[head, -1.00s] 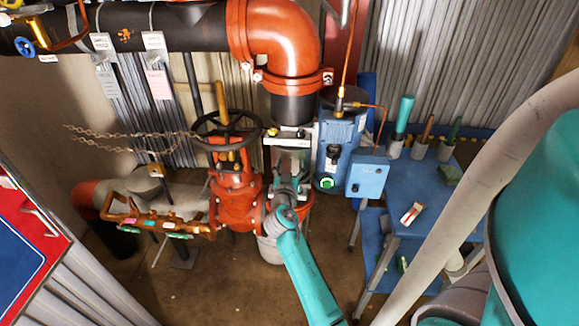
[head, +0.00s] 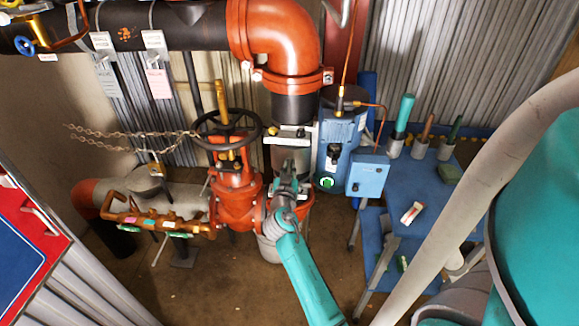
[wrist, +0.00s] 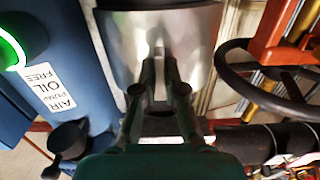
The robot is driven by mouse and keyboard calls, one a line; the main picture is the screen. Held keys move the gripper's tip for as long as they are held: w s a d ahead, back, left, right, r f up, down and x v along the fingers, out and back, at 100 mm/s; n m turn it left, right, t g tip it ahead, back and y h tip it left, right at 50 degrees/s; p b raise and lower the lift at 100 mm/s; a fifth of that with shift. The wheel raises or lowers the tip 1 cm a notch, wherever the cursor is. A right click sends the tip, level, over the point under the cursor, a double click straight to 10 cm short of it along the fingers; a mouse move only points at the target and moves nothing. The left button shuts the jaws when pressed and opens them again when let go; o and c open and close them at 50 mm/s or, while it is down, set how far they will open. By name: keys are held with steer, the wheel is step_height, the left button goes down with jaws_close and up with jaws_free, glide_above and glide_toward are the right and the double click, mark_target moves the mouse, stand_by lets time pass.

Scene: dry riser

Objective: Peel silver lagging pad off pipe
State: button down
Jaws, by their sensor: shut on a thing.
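The silver lagging pad (head: 283,152) wraps the vertical pipe (head: 292,108) below the orange elbow, with a pale band at its top and another low down. It fills the top middle of the wrist view (wrist: 195,45) as a shiny curved surface. My gripper (head: 287,170) is in front of the pad, reaching up from below. In the wrist view my gripper (wrist: 158,75) has its fingers close together against the pad's face, shut on it. The exact grip point is hidden between the fingers.
A red valve (head: 236,185) with a black handwheel (head: 227,124) stands close left. A blue cylinder (head: 335,140) and a light blue box (head: 367,175) stand close right. A blue bench (head: 425,195) with tools is farther right. Open floor lies in front.

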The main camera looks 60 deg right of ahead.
steer(key=shift+a, duration=0.1)
steer(key=shift+s+a, duration=0.2)
steer(key=shift+a, duration=0.1)
steer(key=shift+s+a, duration=0.2)
steer(key=shift+a, duration=0.25)
steer(key=v, duration=0.7)
stand_by(0.4)
steer(key=shift+a, duration=0.15)
stand_by(0.3)
